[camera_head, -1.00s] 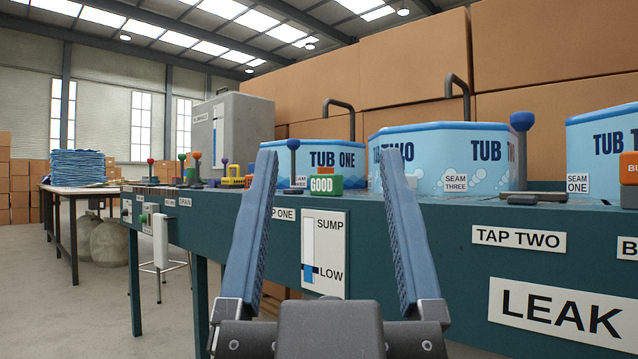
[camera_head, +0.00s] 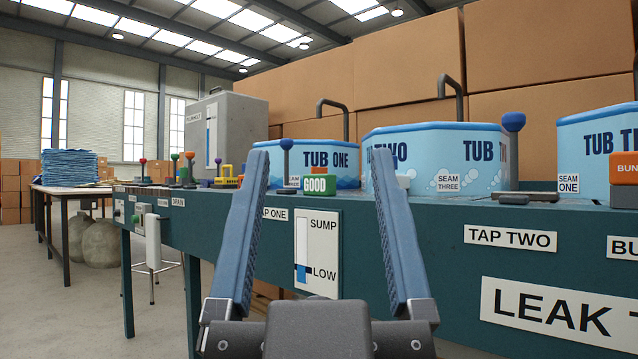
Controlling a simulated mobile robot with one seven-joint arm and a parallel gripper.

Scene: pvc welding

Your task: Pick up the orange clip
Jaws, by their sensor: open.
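My gripper (camera_head: 320,155) is open and empty, its two blue fingers pointing up and away in front of the teal bench (camera_head: 440,240). I cannot pick out the orange clip for certain. A small orange piece (camera_head: 228,171) shows on the bench left of the gripper, among small yellow parts, too small to identify. An orange block (camera_head: 625,167) with cut-off lettering "BUN" stands at the right edge. Both are apart from the gripper. A green block marked GOOD (camera_head: 317,184) shows between the fingers, farther back.
Blue tubs, TUB ONE (camera_head: 330,158) and TUB TWO (camera_head: 440,150), stand on the bench, with blue-knobbed levers (camera_head: 286,146) nearby. A grey cabinet (camera_head: 240,130) stands behind. A table with blue sheets (camera_head: 70,166) is far left.

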